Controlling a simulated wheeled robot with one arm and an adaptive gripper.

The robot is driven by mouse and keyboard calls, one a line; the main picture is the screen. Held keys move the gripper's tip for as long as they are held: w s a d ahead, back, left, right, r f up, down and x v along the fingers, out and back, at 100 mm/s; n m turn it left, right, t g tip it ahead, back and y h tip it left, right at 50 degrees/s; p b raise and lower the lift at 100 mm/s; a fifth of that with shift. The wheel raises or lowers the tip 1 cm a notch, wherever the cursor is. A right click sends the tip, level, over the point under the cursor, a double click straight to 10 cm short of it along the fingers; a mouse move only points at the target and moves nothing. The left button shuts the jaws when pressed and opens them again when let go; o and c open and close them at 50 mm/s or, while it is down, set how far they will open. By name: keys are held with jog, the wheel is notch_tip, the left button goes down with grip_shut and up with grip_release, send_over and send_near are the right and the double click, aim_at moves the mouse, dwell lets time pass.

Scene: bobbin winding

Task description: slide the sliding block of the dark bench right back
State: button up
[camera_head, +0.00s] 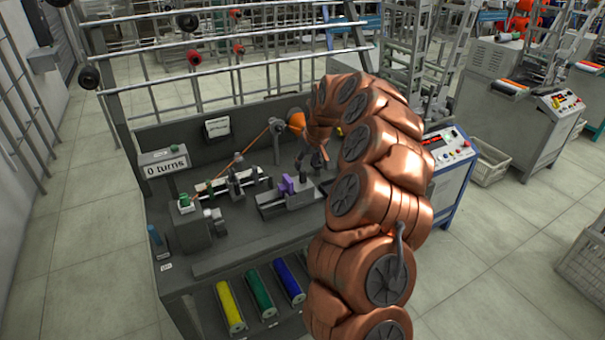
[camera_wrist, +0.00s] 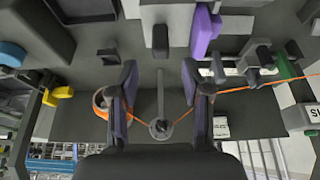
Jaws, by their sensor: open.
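The dark bench (camera_head: 240,245) carries a low slide unit with a purple block (camera_head: 287,184) standing on it, which appears to be the sliding block. The purple block also shows at the top of the wrist view (camera_wrist: 203,32), right of centre. My gripper (camera_head: 317,160) is over the bench, right of the purple block and apart from it. In the wrist view my gripper (camera_wrist: 160,102) has its two fingers spread with nothing held between them. My arm hides the bench's right end in the head view.
An orange spool (camera_head: 297,120) stands at the back, its thread running left past a guide post (camera_wrist: 160,128). A winding spindle (camera_head: 240,180) is left of the slide. A sign (camera_head: 165,165) reads "0 turns". A control panel (camera_head: 446,150) stands to the right.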

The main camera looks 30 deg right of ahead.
aim_at(304, 171)
jog(key=shift+p+x, duration=1)
jog(key=shift+x, duration=2.5)
jog(key=shift+s, duration=0.1)
grip_shut()
